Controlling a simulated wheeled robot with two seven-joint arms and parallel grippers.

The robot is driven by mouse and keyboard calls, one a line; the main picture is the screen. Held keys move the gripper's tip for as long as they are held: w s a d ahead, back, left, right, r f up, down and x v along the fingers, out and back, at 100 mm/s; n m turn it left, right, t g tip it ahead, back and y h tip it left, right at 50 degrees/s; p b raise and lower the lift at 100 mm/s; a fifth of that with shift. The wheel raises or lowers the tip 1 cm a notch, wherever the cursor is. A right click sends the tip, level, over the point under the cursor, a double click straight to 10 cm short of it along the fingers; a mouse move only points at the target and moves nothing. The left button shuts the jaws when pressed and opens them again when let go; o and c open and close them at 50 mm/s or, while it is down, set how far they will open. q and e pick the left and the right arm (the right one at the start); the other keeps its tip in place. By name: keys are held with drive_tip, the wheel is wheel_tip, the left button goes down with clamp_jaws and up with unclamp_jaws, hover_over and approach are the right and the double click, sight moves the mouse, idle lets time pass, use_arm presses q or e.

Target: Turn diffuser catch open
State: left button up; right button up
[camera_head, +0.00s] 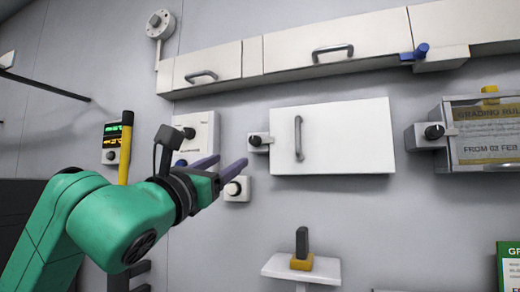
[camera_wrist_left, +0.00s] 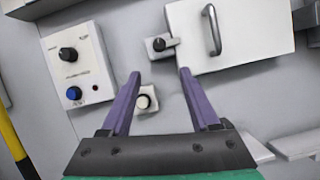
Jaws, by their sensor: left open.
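A small catch with a black knob (camera_head: 255,140) sits at the left edge of a white door panel (camera_head: 345,140) with an upright handle. Its short bar points right, onto the door's edge. In the left wrist view the catch (camera_wrist_left: 159,44) lies just beyond the fingertips. A similar catch (camera_head: 434,131) is on the left side of the clear-fronted box at right. No readable label shows which one is the diffuser catch. My left gripper (camera_head: 232,160) is open and empty, left of and slightly below the door's catch, apparently touching nothing. My right gripper is not in view.
A round knob on a white plate (camera_head: 235,189) sits just below my fingers. A control box (camera_head: 196,138) and a yellow bar (camera_head: 126,148) are at left. Cabinets (camera_head: 330,48) run above. A small shelf (camera_head: 300,268) holds a dark-handled block (camera_head: 302,250).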

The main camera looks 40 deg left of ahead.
sight(253, 141)
use_arm(q)
drive_tip(key=p+x, duration=0.2)
drive_tip(key=x, duration=0.1)
drive_tip(key=r+p+x, duration=0.1)
drive_tip(key=p+x, duration=0.4)
drive_tip(key=x, duration=0.1)
drive_tip(key=shift+d+r, duration=0.1)
drive_tip(key=shift+r, duration=0.35)
drive_tip(key=p+x, duration=0.2)
drive_tip(key=x, duration=0.1)
drive_tip(key=shift+f, duration=0.35)
drive_tip(key=shift+s, duration=0.1)
drive_tip(key=shift+c, duration=0.7)
drive_tip(key=shift+f, duration=0.1)
clamp_jaws()
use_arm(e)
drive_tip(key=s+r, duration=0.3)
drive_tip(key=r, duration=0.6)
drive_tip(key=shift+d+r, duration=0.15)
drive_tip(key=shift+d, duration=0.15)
